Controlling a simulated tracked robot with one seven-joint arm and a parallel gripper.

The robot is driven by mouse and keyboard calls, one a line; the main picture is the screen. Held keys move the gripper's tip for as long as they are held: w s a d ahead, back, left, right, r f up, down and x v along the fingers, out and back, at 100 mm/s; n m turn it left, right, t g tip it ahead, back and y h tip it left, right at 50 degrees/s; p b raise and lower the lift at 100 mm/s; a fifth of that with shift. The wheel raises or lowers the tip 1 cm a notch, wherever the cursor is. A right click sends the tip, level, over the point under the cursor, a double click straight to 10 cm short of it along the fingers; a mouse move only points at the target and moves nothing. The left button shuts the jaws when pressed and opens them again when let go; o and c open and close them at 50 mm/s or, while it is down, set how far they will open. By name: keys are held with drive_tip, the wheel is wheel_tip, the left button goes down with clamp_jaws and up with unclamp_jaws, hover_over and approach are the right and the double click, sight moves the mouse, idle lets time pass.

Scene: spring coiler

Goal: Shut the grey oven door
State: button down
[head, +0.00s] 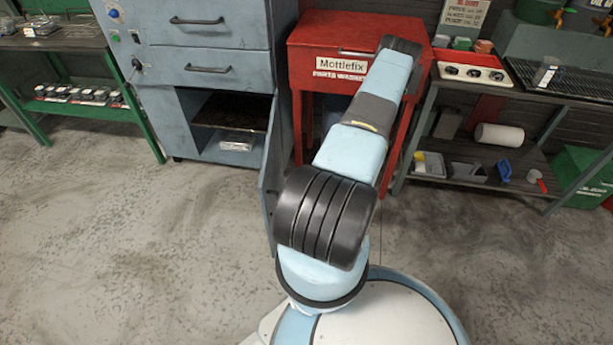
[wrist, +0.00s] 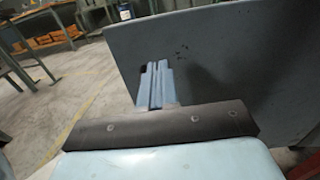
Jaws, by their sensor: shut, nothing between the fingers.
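The grey oven (head: 215,75) stands at the back left in the head view, with its lower compartment open. Its grey oven door (head: 270,175) is swung out at the compartment's right side and shows nearly edge-on. In the wrist view a large grey panel, which looks like the door (wrist: 225,65), fills the right side. My gripper (wrist: 157,72) is shut and empty, in front of the panel's left part. I cannot tell whether its fingers touch the panel. My gripper cannot be made out in the head view, where my arm crosses the red parts washer.
The red parts washer (head: 312,40) stands right of the oven. A dark shelf (head: 228,113) and a shiny metal item (head: 236,141) are inside the compartment. Green bench (head: 45,42) at left, loaded workbench (head: 490,85) at right. The floor (head: 130,240) before the oven is clear.

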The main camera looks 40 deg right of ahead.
sight(267, 176)
drive_tip(key=x, duration=0.8)
drive_tip(key=shift+w+a, duration=0.2)
